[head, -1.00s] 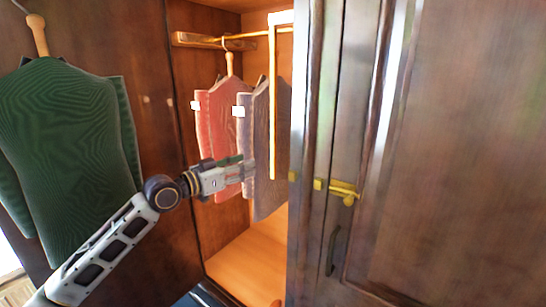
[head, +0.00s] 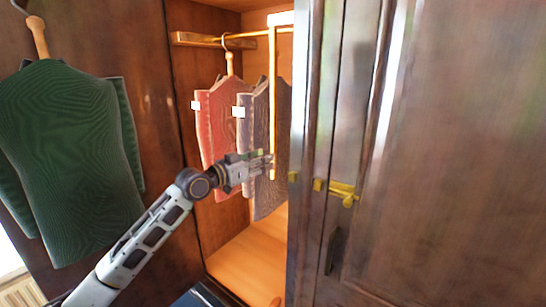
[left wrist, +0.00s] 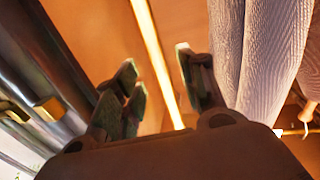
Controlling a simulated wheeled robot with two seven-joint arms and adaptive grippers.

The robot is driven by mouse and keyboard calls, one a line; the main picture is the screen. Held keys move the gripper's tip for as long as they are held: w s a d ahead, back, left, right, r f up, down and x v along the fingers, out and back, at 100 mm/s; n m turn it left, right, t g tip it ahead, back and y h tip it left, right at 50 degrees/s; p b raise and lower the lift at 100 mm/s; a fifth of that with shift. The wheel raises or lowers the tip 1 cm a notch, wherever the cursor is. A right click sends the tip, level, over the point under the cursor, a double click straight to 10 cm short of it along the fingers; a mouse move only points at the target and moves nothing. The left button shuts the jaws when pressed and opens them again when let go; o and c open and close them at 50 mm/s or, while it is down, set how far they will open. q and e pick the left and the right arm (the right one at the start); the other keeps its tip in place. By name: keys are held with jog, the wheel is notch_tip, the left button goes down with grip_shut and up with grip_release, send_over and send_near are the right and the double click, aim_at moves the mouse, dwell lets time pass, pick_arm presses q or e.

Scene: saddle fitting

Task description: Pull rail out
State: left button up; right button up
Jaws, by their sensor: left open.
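The brass rail (head: 262,36) runs across the top of the open wardrobe, its left end at a wooden block (head: 200,40). A long, bright vertical pull rod (head: 273,95) hangs down from the rail's right side. My left gripper (head: 268,165) is open at the rod's lower end. In the left wrist view the rod (left wrist: 152,35) runs between the spread fingers of the left gripper (left wrist: 157,66); I cannot tell how deep it sits between them. A red garment (head: 220,125) and a grey-brown garment (head: 262,150) hang from the rail. My right gripper is not in view.
A wooden door (head: 440,150) with a brass latch (head: 343,190) closes off the right side. A green garment (head: 70,160) on a hanger is at the left. The wardrobe floor (head: 250,262) is clear where it shows.

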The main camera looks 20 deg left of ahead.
pick_arm(q)
jog(key=shift+x, duration=2.45)
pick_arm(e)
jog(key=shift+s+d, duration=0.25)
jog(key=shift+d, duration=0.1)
pick_arm(q)
grip_shut()
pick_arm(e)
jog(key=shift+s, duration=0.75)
